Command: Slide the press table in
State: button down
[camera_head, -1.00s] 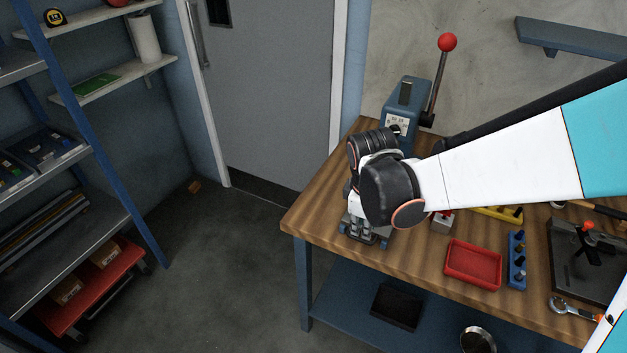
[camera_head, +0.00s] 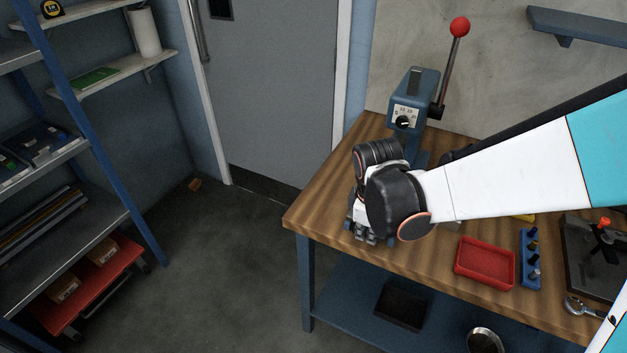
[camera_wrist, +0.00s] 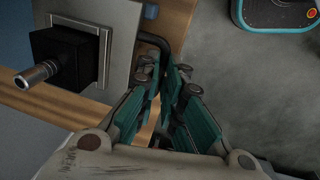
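The blue press (camera_head: 411,98) stands at the back left of the wooden bench, with a dial on its front and a red-knobbed lever. In the wrist view, the press table shows as a grey plate (camera_wrist: 118,30) at the upper left. A bent black bar handle (camera_wrist: 152,40) runs from its side. My gripper (camera_wrist: 164,78) has its teal-padded fingers close together on either side of this bar and appears shut on it. In the head view my wrist hides most of the table and handle; my gripper (camera_head: 366,236) points down near the bench's left front edge.
A red tray (camera_head: 485,263), a blue rack of pegs (camera_head: 530,258) and a dark fixture (camera_head: 592,258) lie to the right on the bench (camera_head: 323,205). A black block with a metal knob (camera_wrist: 65,58) is close to my fingers.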

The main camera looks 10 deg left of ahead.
jog(key=w+d, duration=0.1)
jog(key=w, duration=0.3)
jog(key=w+d, duration=0.2)
jog(key=w, duration=0.3)
jog(key=w+d, duration=0.2)
jog(key=w, duration=0.2)
jog(key=shift+w, duration=0.2)
jog(key=c, duration=2)
grip_release()
jog(key=shift+w+d+f, duration=0.1)
jog(key=shift+w, duration=0.05)
notch_tip(320, 180, up, 12)
jog(key=s, duration=0.2)
jog(key=shift+a, duration=0.4)
